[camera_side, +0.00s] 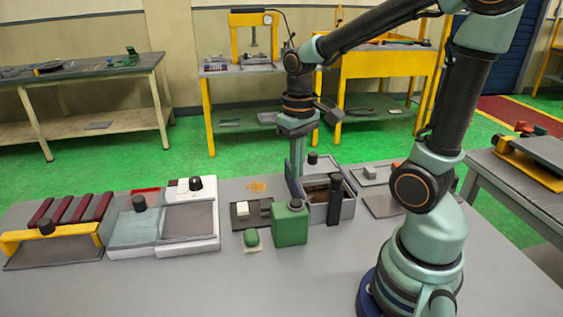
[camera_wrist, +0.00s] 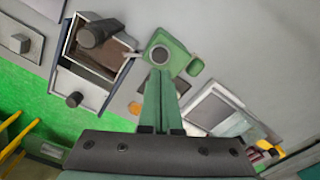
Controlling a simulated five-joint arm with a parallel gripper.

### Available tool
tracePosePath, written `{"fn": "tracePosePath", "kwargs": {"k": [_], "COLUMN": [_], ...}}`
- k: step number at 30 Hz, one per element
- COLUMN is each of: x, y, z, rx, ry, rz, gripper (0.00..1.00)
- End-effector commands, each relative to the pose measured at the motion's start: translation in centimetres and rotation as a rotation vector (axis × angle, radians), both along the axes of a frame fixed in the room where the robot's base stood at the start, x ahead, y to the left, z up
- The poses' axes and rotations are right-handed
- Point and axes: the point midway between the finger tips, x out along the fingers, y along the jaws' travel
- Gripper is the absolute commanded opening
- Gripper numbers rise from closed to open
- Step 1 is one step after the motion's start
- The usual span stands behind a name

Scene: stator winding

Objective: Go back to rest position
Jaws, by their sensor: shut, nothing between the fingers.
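My gripper (camera_side: 297,188) hangs straight down over the middle of the grey workbench (camera_side: 170,285). Its two green fingers are together with nothing between them; they also show in the wrist view (camera_wrist: 160,74). In the side view the tips are just behind the green canister (camera_side: 289,226) and beside the grey open bin (camera_side: 318,212). In the wrist view the canister (camera_wrist: 170,52) lies just beyond the fingertips. I cannot tell whether the fingers touch anything. The bin (camera_wrist: 68,55) with a dark cylinder across it is to the left there.
A yellow rack with dark red bars (camera_side: 70,210) and a white-framed machine (camera_side: 190,222) stand at the left of the bench. The front of the bench is clear.

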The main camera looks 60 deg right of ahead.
Motion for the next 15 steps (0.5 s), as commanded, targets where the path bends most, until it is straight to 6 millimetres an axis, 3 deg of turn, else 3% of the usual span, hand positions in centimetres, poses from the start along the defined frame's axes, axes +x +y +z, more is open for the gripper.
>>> {"fn": "tracePosePath", "kwargs": {"k": [5,15], "x": [0.3,0.5], "y": [1.2,5.6], "z": [1.5,6.2], "rx": [-0.020,-0.060], "ry": [-0.093,-0.414], "rz": [0.051,0.218], "gripper": [0.00,0.00]}}
